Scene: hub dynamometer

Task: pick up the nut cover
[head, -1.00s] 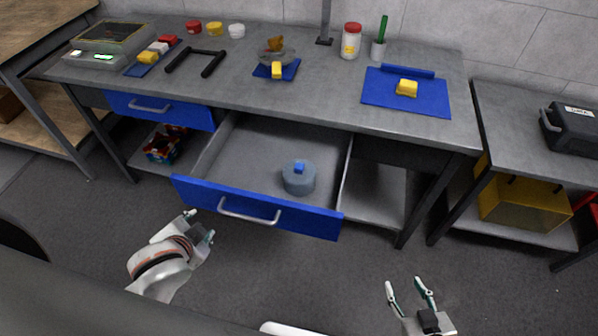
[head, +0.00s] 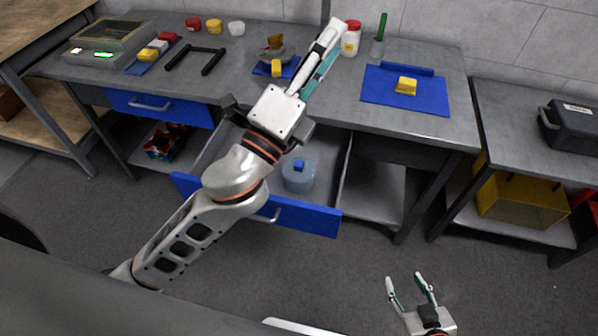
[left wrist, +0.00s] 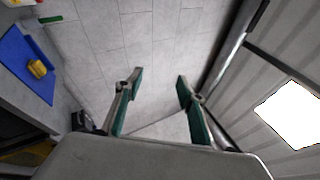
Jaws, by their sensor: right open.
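A round grey-blue piece with a small blue knob (head: 299,180), which looks like the nut cover, sits in the open drawer (head: 328,222). My left arm passes just left of it, in front of the drawer. My left gripper (head: 333,43) is raised above the bench, near the red-lidded jar in the picture. In the left wrist view, the left gripper (left wrist: 159,80) has its fingers apart with nothing between them. My right gripper (head: 406,281) is open and empty over the floor at the lower right.
A side table (head: 530,140) with a dark case stands at right. Floor before the drawer is clear.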

